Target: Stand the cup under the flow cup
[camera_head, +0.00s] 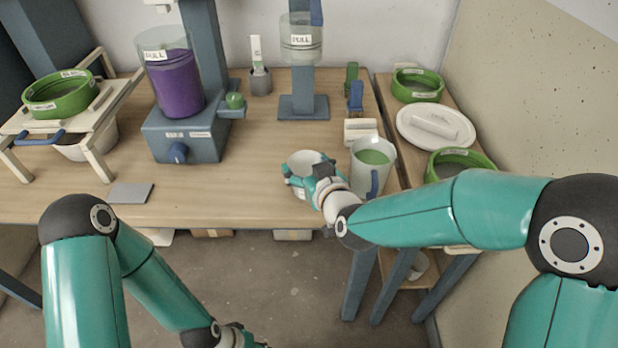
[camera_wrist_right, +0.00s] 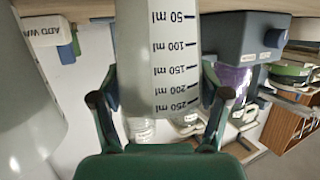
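The white cup (camera_head: 304,160) stands near the front edge of the wooden table. In the right wrist view the translucent cup (camera_wrist_right: 158,55) has an upside-down millilitre scale. My right gripper (camera_head: 308,180) has a finger on each side of it, and the pads look pressed against its walls. What seems to be the flow cup (camera_head: 301,45) is a clear labelled vessel high on a blue-grey stand (camera_head: 303,107), behind the cup. My left gripper (camera_head: 245,340) is at the bottom edge, mostly cut off, so its fingers are hidden.
A purple-filled vessel (camera_head: 176,85) sits on a blue-grey machine (camera_head: 185,140) to the left. A grey plate (camera_head: 131,193) lies at the front left. Table between the cup and the stand looks clear.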

